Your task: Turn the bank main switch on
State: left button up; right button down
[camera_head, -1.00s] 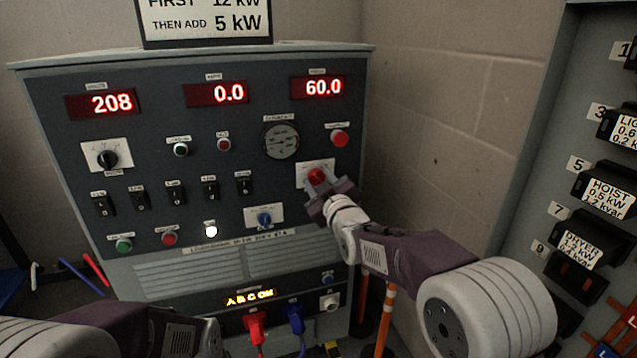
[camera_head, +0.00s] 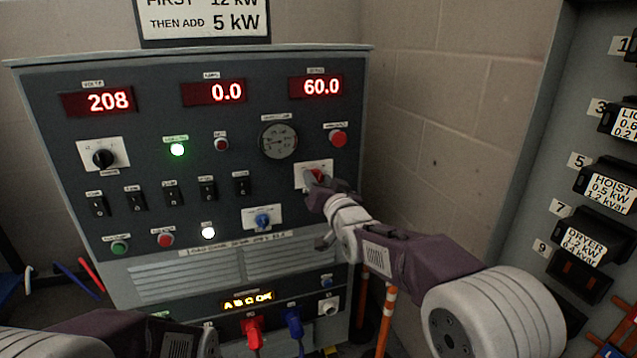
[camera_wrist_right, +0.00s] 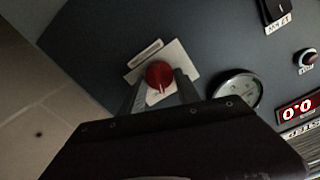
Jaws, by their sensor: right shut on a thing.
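The bank main switch is a red rotary knob (camera_head: 317,174) on a white plate at the right of the grey panel (camera_head: 300,225). In the right wrist view the red knob (camera_wrist_right: 159,75) shows a white pointer line and sits between my finger tips. My right gripper (camera_head: 315,180) is shut on this knob, with its arm coming in from the lower right. A lamp (camera_head: 177,150) at the upper left of the panel glows green. My left arm shows at the lower left, but its gripper jaws cannot be made out.
The panel displays (camera_head: 223,92) read 208, 0.0 and 60.0. A round gauge (camera_head: 278,141) and a red button (camera_head: 337,139) lie above the knob. A breaker panel (camera_head: 545,190) stands at the right. Red and blue plugs (camera_head: 252,328) sit at the panel's bottom.

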jog(key=shift+d+f+m, duration=0.1)
jog(key=shift+m, duration=2.1)
jog(key=c, duration=0.9)
grip_release()
jog(key=v, duration=0.9)
jog(key=shift+p, duration=0.35)
